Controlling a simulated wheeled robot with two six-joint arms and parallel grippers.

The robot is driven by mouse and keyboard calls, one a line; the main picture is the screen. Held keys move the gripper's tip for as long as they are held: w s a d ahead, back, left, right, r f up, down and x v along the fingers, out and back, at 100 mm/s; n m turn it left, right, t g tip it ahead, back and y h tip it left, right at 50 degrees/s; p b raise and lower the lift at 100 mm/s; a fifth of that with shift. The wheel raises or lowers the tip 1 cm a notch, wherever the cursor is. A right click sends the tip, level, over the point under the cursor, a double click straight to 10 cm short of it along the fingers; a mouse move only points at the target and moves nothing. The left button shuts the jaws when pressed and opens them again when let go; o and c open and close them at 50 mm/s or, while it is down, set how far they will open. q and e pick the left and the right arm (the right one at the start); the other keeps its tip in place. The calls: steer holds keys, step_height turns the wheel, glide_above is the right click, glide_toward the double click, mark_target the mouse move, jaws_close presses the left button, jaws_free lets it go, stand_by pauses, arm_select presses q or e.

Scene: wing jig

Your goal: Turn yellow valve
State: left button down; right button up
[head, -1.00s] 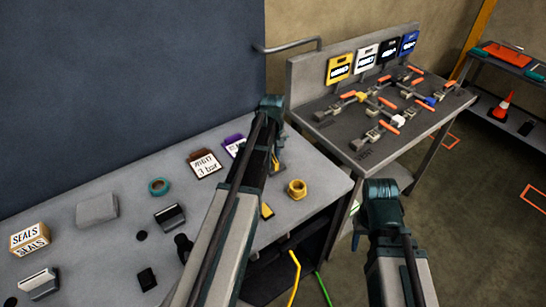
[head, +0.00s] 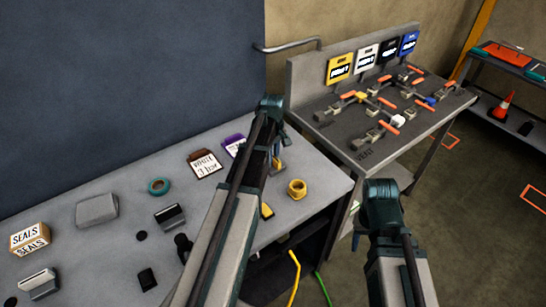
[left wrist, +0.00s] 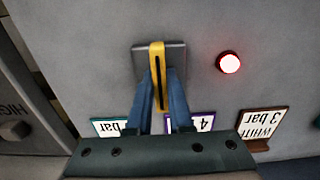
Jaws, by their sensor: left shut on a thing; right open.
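A yellow lever (left wrist: 157,70) stands on a dark square base (left wrist: 176,58) on a grey surface. My left gripper (left wrist: 160,95) is shut on this lever, with a finger on either side. In the head view my left gripper (head: 277,150) is over the far part of the near bench, and its own arm partly hides it and the lever.
The near bench (head: 120,245) carries a SEALS box (head: 29,238), a teal tape roll (head: 158,186), a yellow nut (head: 297,189) and a white-label card (head: 205,163). A red lamp (left wrist: 229,62) glows beside the lever. The back table (head: 365,152) stands behind, with floor between.

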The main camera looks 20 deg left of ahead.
arm_select(q)
steer(key=shift+s, duration=0.1)
steer(key=c, duration=0.8)
jaws_free()
steer(key=shift+r, duration=0.1)
step_height(320, 180, up, 14)
steer(key=p, duration=1.4)
steer(key=shift+f, duration=0.25)
